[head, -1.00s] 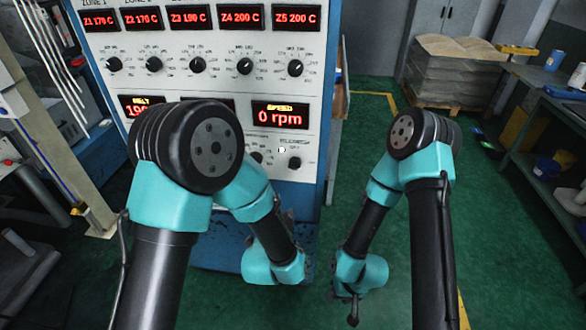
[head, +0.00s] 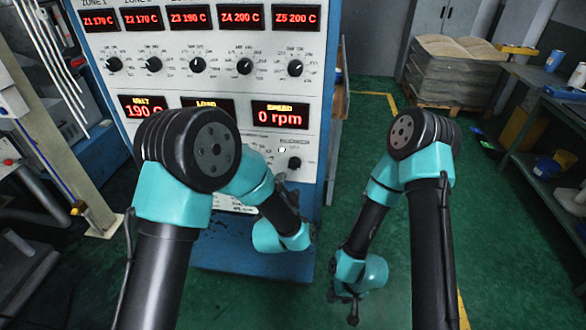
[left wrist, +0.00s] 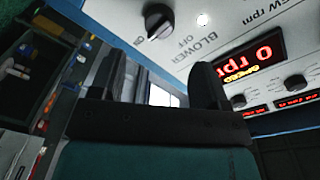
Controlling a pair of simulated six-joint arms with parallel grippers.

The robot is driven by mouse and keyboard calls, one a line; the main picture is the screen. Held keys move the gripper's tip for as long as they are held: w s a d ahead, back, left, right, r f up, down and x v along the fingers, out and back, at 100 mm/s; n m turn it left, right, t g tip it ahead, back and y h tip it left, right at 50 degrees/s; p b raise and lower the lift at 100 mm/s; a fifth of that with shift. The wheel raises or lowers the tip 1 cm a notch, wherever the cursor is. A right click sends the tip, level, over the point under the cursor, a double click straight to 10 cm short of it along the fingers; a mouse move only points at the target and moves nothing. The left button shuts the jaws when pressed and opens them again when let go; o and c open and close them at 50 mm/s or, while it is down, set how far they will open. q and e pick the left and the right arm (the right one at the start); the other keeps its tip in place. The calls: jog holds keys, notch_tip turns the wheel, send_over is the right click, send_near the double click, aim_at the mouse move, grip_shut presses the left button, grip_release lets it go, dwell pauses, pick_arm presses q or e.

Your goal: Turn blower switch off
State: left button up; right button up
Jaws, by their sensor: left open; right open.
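The blower switch (head: 294,163) is a black rotary knob low on the right of the white control panel (head: 325,110). In the left wrist view the switch (left wrist: 158,20) shows large, beside the words BLOWER and OFF. Its white mark seems to face the partly readable label away from OFF. My left gripper (left wrist: 158,65) is open and empty, with its fingers just short of the panel and apart from the switch. In the head view it is mostly hidden by its own arm, below the switch. My right gripper (head: 352,312) hangs low over the floor, open and empty.
A speed display (head: 280,116) reads 0 rpm above the switch. A small white light (left wrist: 203,19) sits beside the switch. A row of dial knobs (head: 245,66) lies higher up. Green floor (head: 365,130) is clear right of the machine; a workbench (head: 560,140) stands further right.

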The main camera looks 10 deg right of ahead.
aim_at(293, 168)
pick_arm(q)
jog(key=x, duration=0.9)
jog(key=c, duration=0.9)
